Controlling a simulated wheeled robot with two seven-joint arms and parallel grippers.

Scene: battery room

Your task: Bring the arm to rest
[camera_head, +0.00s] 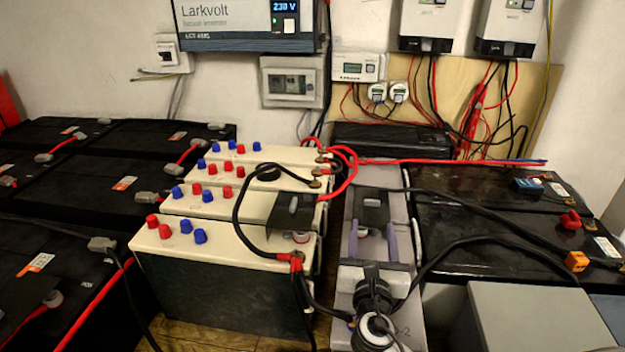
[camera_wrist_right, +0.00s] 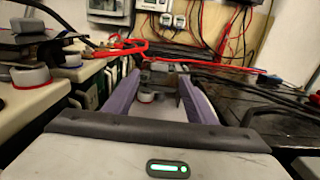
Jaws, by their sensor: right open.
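My right gripper (camera_head: 371,228) is in the lower middle of the head view, above a grey-topped battery unit (camera_head: 340,290). Its two purple fingers are apart, pointing away from me. In the wrist view the same gripper (camera_wrist_right: 158,82) shows its fingers spread. A pale cap with a red ring (camera_wrist_right: 147,97) shows between them, as does a dark bracket behind it. I see nothing clamped; whether the fingers touch the bracket is unclear. My right wrist and arm cover part of the unit below. My left gripper is not in view.
Cream-topped batteries (camera_head: 225,230) with red and blue caps stand left of the gripper. A black cable (camera_head: 240,215) loops over them. Black batteries (camera_head: 480,215) and more cables lie to the right. A grey box (camera_head: 530,315) stands at lower right. An inverter (camera_head: 250,25) hangs on the wall.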

